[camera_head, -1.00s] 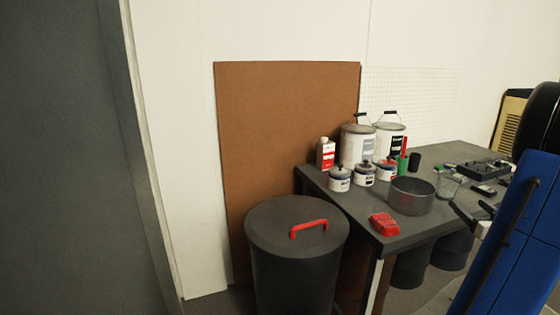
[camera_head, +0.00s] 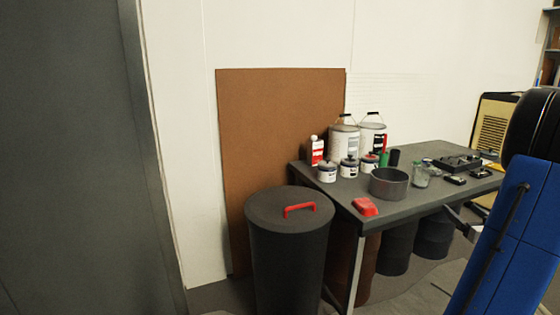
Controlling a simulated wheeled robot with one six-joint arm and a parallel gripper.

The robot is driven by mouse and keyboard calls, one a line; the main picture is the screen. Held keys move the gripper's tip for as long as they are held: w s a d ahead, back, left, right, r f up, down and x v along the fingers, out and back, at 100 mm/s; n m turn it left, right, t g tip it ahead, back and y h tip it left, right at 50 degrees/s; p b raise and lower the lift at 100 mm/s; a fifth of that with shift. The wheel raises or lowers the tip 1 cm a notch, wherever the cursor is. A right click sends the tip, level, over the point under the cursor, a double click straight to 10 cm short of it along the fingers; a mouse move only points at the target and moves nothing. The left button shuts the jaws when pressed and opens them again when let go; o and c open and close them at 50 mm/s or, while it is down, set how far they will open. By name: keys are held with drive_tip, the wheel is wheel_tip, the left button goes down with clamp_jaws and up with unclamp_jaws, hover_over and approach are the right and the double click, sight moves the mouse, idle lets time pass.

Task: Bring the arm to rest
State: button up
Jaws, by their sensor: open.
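My arm shows as a blue link with a black joint at the right edge of the head view. A small part of my gripper (camera_head: 462,224) shows just left of the blue link, beside the front edge of the table (camera_head: 330,197). The rest of it is hidden behind the arm. I see nothing held in the part that shows, and it looks apart from the things on the table.
A dark bin (camera_head: 290,250) with a red-handled lid stands left of the table. Paint cans (camera_head: 344,142), a grey pot (camera_head: 389,184), a red object (camera_head: 365,207) and a glass jar (camera_head: 421,176) stand on the tabletop. A brown board (camera_head: 280,130) leans on the wall. Floor shows under the table.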

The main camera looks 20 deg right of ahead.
drive_tip(key=w+a+r+g+h, duration=0.2)
drive_tip(key=w+a+r+g, duration=0.25)
drive_tip(key=w+a, duration=0.55)
drive_tip(key=s+a+r+g, duration=0.1)
drive_tip(key=s+a+g, duration=0.15)
drive_tip(key=a, duration=1.25)
drive_tip(key=s+a+f+n+g+y, duration=0.1)
drive_tip(key=s+a+f+g+y, duration=0.1)
drive_tip(key=s+a, duration=1)
drive_tip(key=s+a+f+n+g+y, duration=0.2)
drive_tip(key=s+a, duration=0.9)
drive_tip(key=a, duration=0.7)
wheel_tip(320, 180, down, 2)
drive_tip(key=g+y, duration=0.1)
drive_tip(key=y, duration=0.2)
drive_tip(key=shift+s+a+n+y, duration=0.15)
drive_tip(key=shift+s+n+y, duration=0.15)
drive_tip(key=shift+s, duration=0.1)
drive_tip(key=shift+f, duration=0.1)
